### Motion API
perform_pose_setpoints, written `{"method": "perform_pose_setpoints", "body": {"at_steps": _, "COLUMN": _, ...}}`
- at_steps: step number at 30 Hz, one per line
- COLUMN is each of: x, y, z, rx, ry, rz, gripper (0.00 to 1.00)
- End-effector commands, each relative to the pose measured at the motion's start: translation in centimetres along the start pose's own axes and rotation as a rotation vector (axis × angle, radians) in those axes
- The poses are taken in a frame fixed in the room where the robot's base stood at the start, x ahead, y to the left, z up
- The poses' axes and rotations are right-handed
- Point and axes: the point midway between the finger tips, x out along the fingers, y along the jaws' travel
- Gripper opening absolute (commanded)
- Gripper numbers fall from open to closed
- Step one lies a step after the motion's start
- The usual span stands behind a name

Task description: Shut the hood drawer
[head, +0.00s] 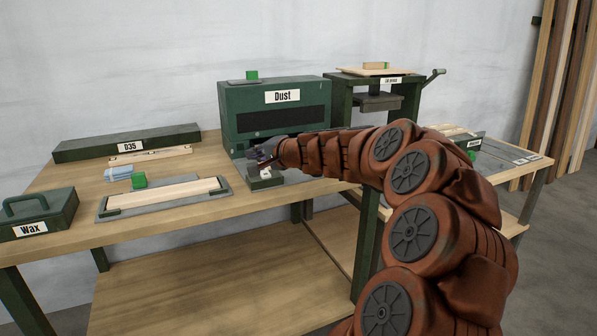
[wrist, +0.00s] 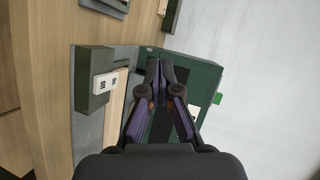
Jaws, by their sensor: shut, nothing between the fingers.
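The hood is a dark green box labelled "Dust" (head: 282,97) with a dark slot across its front, on the workbench in the head view. My gripper (head: 258,158) is in front of its lower left part. In the wrist view my gripper (wrist: 160,66) has its fingertips together and empty, over the green hood side (wrist: 203,80). A small green block with a white label (head: 262,183) sits low in front of the hood; it also shows in the wrist view (wrist: 92,88) beside a grey surface and a pale wood strip. I cannot tell how far out the drawer is.
On the bench to the left are a grey tray (head: 222,193) with a pale board, a green "Wax" box (head: 40,216) and a long "D35" box (head: 125,143). A press (head: 378,95) stands right of the hood.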

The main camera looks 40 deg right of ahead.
Motion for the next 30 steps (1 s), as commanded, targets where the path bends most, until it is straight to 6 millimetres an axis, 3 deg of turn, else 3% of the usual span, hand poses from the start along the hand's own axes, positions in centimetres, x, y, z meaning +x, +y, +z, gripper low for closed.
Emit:
{"method": "perform_pose_setpoints", "body": {"at_steps": 1, "x": -0.1, "y": 3.0, "z": -4.0, "rx": 0.06, "ry": 0.082, "rz": -0.009, "gripper": 0.0}}
{"method": "perform_pose_setpoints", "body": {"at_steps": 3, "x": -1.1, "y": 5.0, "z": -8.7, "rx": 0.125, "ry": 0.182, "rz": -0.024, "gripper": 0.0}}
{"method": "perform_pose_setpoints", "body": {"at_steps": 6, "x": -2.6, "y": 7.5, "z": -13.4, "rx": 0.195, "ry": 0.287, "rz": -0.035, "gripper": 0.0}}
{"method": "perform_pose_setpoints", "body": {"at_steps": 9, "x": -3.6, "y": 9.3, "z": -16.1, "rx": 0.237, "ry": 0.349, "rz": -0.038, "gripper": 0.0}}
{"method": "perform_pose_setpoints", "body": {"at_steps": 17, "x": -3.5, "y": 9.9, "z": -18.0, "rx": 0.259, "ry": 0.383, "rz": -0.041, "gripper": 0.0}}
{"method": "perform_pose_setpoints", "body": {"at_steps": 30, "x": 1.2, "y": 9.9, "z": -19.7, "rx": 0.255, "ry": 0.38, "rz": -0.04, "gripper": 0.0}}
